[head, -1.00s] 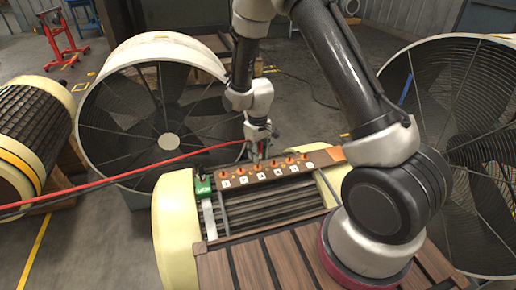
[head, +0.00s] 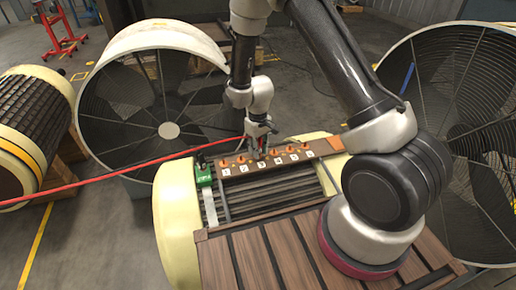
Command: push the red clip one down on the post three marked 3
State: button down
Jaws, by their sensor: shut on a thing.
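My gripper (head: 260,148) points down at the row of orange-topped posts on the brown strip (head: 325,148). It is at the post marked 3 (head: 262,162), with its fingertips close to the post's top. The gripper is shut on the red clip, which is small and mostly hidden by the fingers. The red cable (head: 130,172) runs from the left edge up to the gripper. Whether the clip touches the post or sits on it cannot be told at this size.
Posts with white number tags stand close on both sides. A green box (head: 203,174) sits at the strip's left end. Large fans (head: 168,130) stand behind and at right. Wooden slats (head: 240,265) lie in front.

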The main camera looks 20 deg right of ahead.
jog(key=shift+f, duration=0.45)
jog(key=c, duration=1.1)
grip_release()
jog(key=shift+c, duration=0.2)
notch_tip(320, 180, up, 12)
jog(key=shift+f, duration=0.1)
jog(key=s+d+r+m+t, duration=0.1)
jog(key=s+d+r, duration=0.4)
jog(key=s+r, duration=0.3)
jog(key=s+d+r+m+t, duration=0.2)
jog(key=s+d+r, duration=0.3)
jog(key=s+r, duration=0.4)
jog(key=s+d+r+m+t, duration=0.1)
jog(key=s+d+r, duration=0.4)
jog(key=s+r, duration=0.4)
jog(key=shift+v, duration=0.95)
jog(key=shift+w, duration=0.1)
jog(key=shift+c, duration=0.5)
